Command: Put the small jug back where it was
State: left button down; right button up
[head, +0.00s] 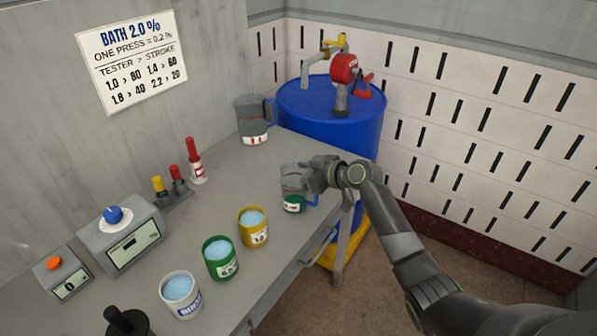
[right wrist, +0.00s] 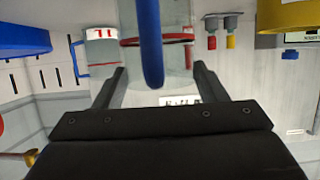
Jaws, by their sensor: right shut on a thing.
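My left gripper is not in view.
A larger jug (head: 253,120) stands at the table's back corner, by the blue drum (head: 330,115) with its red pump (head: 345,68). Yellow (head: 253,235), green (head: 221,262) and white (head: 180,296) pots of blue liquid line the front. A red-topped bottle (head: 194,160) stands near the wall.

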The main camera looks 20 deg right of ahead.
jog(key=shift+f, duration=0.1)
jog(key=o, duration=1.3)
jog(key=shift+r, duration=0.2)
jog(key=shift+s+d, duration=0.25)
jog(key=shift+b+v, duration=1.05)
jog(key=shift+v, duration=4.6)
jog(key=shift+a+r, duration=0.1)
